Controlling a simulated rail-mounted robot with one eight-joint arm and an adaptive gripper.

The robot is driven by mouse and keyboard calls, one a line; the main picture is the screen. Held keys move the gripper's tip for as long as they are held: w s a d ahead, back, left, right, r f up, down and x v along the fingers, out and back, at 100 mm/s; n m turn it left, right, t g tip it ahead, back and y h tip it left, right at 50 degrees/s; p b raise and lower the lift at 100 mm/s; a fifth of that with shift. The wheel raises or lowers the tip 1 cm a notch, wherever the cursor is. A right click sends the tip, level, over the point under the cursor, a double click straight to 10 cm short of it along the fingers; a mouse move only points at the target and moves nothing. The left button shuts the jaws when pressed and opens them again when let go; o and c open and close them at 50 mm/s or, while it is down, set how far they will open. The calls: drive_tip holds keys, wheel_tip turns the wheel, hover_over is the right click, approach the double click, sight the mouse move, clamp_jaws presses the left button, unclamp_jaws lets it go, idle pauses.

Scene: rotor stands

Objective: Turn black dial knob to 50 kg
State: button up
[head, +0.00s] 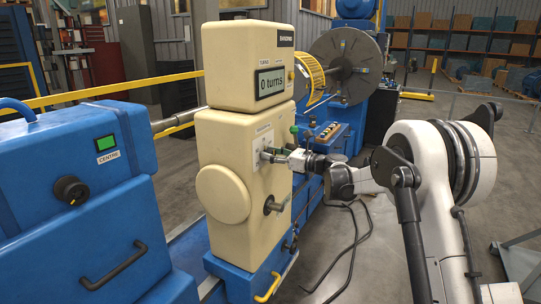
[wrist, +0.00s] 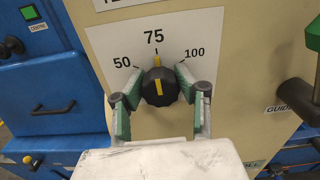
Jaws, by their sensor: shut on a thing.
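The black dial knob (wrist: 150,96) is in the middle of the wrist view, on a white scale plate (wrist: 112,42) marked 50, 75 and 100. Its yellow line is near upright, towards 75. My gripper (wrist: 158,76) has its green-padded fingers on the left and right sides of the knob, shut on it. In the head view my gripper (head: 275,156) meets the right face of the cream cabinet (head: 228,138), and the knob is largely hidden by the fingers there.
A dark-green-ended lever (wrist: 313,36) stands at the wrist view's right edge. The display (head: 270,83) reads 0 turns. A blue machine (head: 60,240) with another black knob (head: 71,190) is at left.

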drive_tip(key=shift+f+n+b, duration=0.15)
drive_tip(key=shift+n+b, duration=0.9)
drive_tip(key=shift+n, duration=0.15)
drive_tip(key=n+b, duration=0.2)
drive_tip(key=n, duration=0.1)
drive_tip(key=shift+s+n, duration=0.15)
drive_tip(key=shift+n, duration=0.15)
drive_tip(key=n+b, duration=0.2)
drive_tip(key=n, duration=0.3)
drive_tip(key=shift+a+n+b, duration=0.1)
drive_tip(key=shift+n+b, duration=0.2)
drive_tip(key=shift+b, duration=0.05)
drive_tip(key=o, duration=1.2)
drive_tip(key=v, duration=1.2)
drive_tip(key=shift+s, duration=0.1)
